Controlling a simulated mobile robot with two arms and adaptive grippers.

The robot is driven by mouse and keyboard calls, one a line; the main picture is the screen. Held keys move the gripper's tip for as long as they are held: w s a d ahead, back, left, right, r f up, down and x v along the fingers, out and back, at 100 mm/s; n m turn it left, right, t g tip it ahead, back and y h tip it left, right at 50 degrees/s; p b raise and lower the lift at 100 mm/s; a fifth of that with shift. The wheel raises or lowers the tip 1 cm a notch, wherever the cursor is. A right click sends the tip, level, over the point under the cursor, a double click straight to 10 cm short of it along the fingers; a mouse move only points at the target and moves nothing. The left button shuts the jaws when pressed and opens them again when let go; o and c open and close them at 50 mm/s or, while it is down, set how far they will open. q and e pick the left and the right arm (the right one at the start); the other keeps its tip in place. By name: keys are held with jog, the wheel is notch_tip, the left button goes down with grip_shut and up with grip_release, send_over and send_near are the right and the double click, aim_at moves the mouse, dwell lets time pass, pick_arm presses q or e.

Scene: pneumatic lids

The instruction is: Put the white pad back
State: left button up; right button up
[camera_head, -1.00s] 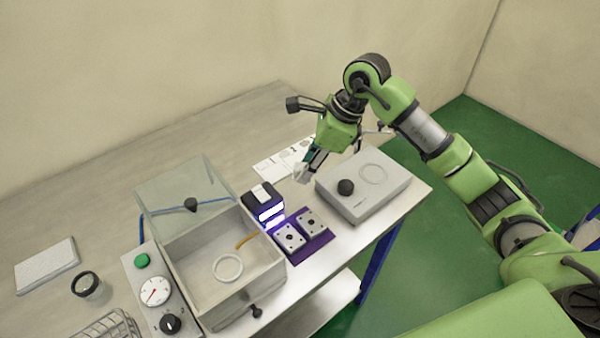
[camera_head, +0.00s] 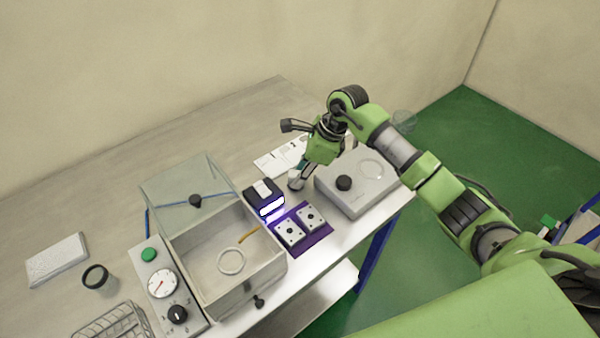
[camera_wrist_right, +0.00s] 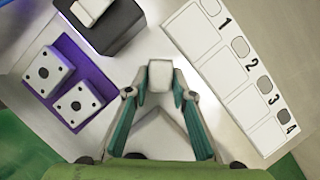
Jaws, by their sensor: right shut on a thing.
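My right gripper (camera_head: 296,181) points down over the bench, between the dark box and the grey box. In the right wrist view its fingertips (camera_wrist_right: 160,80) are shut on a small white pad (camera_wrist_right: 160,73). The pad also shows as a pale patch at the gripper's tip in the head view. A numbered white card (camera_head: 279,158) lies beside it; the right wrist view shows its printed cells (camera_wrist_right: 225,75). I cannot tell whether the pad touches the bench. My left gripper is not in view.
A dark box (camera_head: 262,201) with a lit front and a white block on top stands close by. A purple mat (camera_head: 317,244) carries two white dotted plates. A grey box (camera_head: 352,200) with a black knob and a clear-lidded open chamber (camera_head: 207,279) flank this area.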

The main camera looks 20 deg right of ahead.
jog(key=o, duration=1.1)
jog(key=shift+f, duration=0.1)
jog(key=shift+r+p, duration=0.3)
jog(key=b+v, duration=0.3)
jog(key=v, duration=0.7)
jog(key=shift+d+r, duration=0.2)
jog(key=shift+d, duration=0.05)
jog(key=shift+s+d+r, duration=0.15)
jog(key=shift+s+r, duration=0.05)
jog(key=shift+r, duration=0.4)
jog(key=shift+s+f, duration=0.1)
jog(key=shift+f, duration=0.05)
